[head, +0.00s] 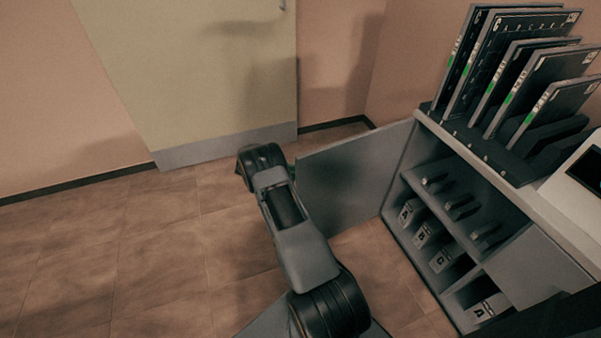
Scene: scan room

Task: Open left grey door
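The left grey door (352,176) of the grey cabinet (430,118) stands swung wide open, out to the left of the cabinet front. The inside of the cabinet's left part is exposed. My arm reaches forward from the bottom of the head view and bends at a dark joint near the door's free edge. My gripper is hidden beyond the arm, so its fingers and any contact with the door do not show. A second grey panel (535,268) covers part of the cabinet front at the right.
Inside, a shelf (450,215) holds dark items, with labelled boxes (424,234) below. Several dark panels (508,75) stand in a rack on the cabinet top, beside a device with a screen (590,168). A pale room door (190,75) is behind. Tiled floor (130,250) at left is clear.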

